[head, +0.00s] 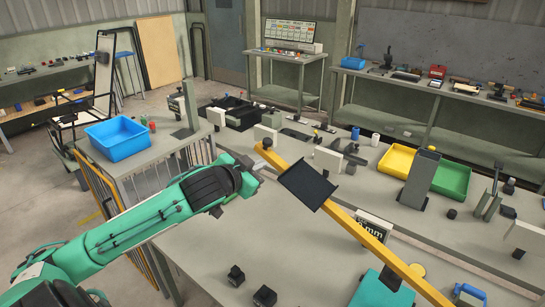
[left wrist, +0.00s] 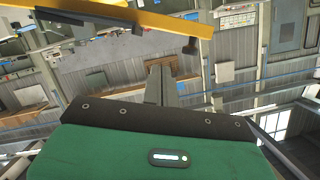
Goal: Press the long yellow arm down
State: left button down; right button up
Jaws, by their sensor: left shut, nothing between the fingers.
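The long yellow arm (head: 365,236) slants across the head view from the lower right to its far end near the middle. A dark square plate (head: 307,185) sits across it near that end. The yellow arm also crosses the top of the left wrist view (left wrist: 125,14), with a dark piece hanging at its end. My left gripper (head: 253,169) is shut and empty, just left of the arm's far end. In the left wrist view the shut fingers (left wrist: 160,82) appear below the yellow arm; whether they touch it is unclear. My right gripper is not in view.
A grey worktable (head: 230,245) lies below, with small black blocks on it. A blue bin (head: 118,138) stands at left; yellow (head: 397,160) and green (head: 452,180) bins stand at right. A teal-green part (head: 380,290) is at the bottom, under the yellow arm.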

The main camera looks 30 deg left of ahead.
pick_arm(q)
jog(key=w+p, duration=0.4)
jog(key=w, duration=0.6)
jog(key=shift+t, duration=0.3)
jog(key=f, duration=0.1)
jog(key=a+f+p, duration=0.1)
jog(key=a+f, duration=0.1)
jog(key=shift+w+a+f+p, duration=0.15)
jog(key=shift+w+f+p, duration=0.05)
jog(key=shift+w+p, duration=0.15)
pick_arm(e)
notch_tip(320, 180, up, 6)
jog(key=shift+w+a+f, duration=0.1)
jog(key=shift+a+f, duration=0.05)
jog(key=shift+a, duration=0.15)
